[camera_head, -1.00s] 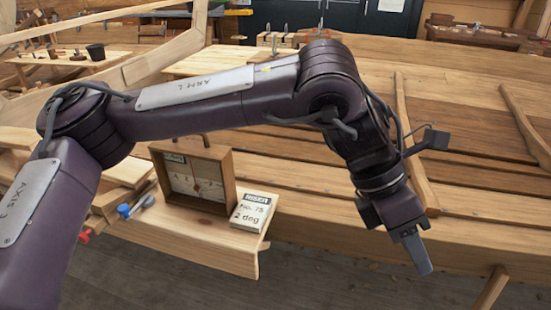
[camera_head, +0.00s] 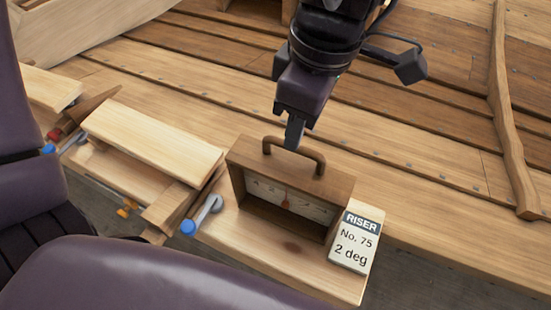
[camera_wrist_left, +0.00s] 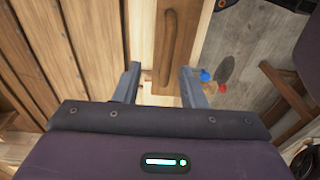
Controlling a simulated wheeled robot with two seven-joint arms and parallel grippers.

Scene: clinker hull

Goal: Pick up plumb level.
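The plumb level is an open-fronted wooden box (camera_head: 240,165) with a pale dial, a red pointer and a curved wooden handle (camera_head: 318,161) on top. It stands upright on a light wooden board. My left gripper (camera_head: 294,146) points down just above the handle. In the left wrist view the gripper (camera_wrist_left: 159,72) is open, with its fingers apart. The handle (camera_wrist_left: 172,45) lies lengthwise ahead, in line with the gap. I cannot tell whether the fingers touch it. My right gripper is not in view.
A blue-ended clamp (camera_head: 203,214) and a pale wooden block (camera_head: 150,140) lie to the left. The planked hull (camera_head: 410,150) runs behind.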

